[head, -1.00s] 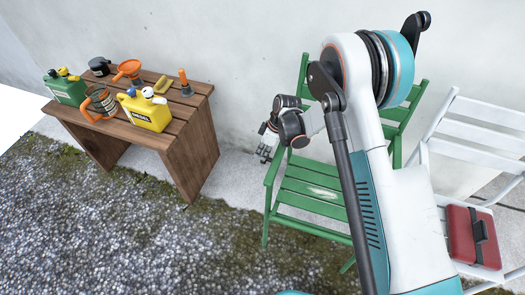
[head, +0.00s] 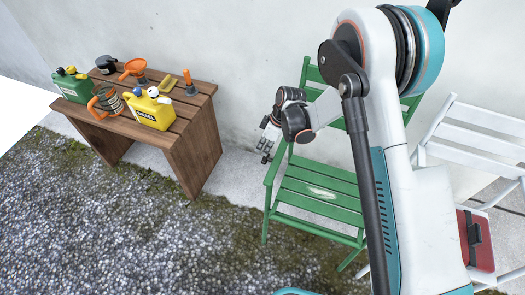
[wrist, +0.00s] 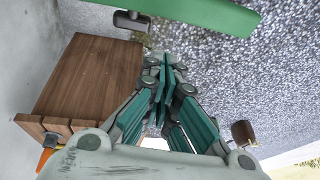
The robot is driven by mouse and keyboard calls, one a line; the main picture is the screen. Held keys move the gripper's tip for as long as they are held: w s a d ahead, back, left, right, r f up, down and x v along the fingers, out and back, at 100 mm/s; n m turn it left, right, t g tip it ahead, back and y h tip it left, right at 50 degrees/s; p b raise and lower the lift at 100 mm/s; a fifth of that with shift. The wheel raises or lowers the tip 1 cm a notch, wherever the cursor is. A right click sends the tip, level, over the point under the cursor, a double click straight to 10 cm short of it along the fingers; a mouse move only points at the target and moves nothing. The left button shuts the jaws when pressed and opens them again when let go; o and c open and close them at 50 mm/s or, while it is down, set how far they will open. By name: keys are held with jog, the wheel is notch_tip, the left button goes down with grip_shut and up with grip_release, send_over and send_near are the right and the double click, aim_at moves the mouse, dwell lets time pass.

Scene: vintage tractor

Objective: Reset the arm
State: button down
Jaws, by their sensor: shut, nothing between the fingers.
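My gripper (head: 266,151) is shut and empty in the head view. It is in the air, to the right of the wooden table and in front of the green chair's left side. In the wrist view my gripper (wrist: 164,70) shows its teal-padded fingers together with nothing between them. My white and teal arm is folded at the right of the head view and covers part of the green chair.
A wooden table (head: 197,152) holds a green can (head: 76,88), a yellow can (head: 149,111), an orange funnel (head: 134,67) and other items. A green chair (head: 318,190) stands behind my arm. A white chair (head: 483,125) holds a red case (head: 480,240). Gravel in front is clear.

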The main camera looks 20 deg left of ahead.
notch_tip(320, 180, up, 6)
jog(key=s+d+p, duration=0.1)
jog(key=shift+s+d+p, duration=0.25)
jog(key=shift+d+p, duration=0.1)
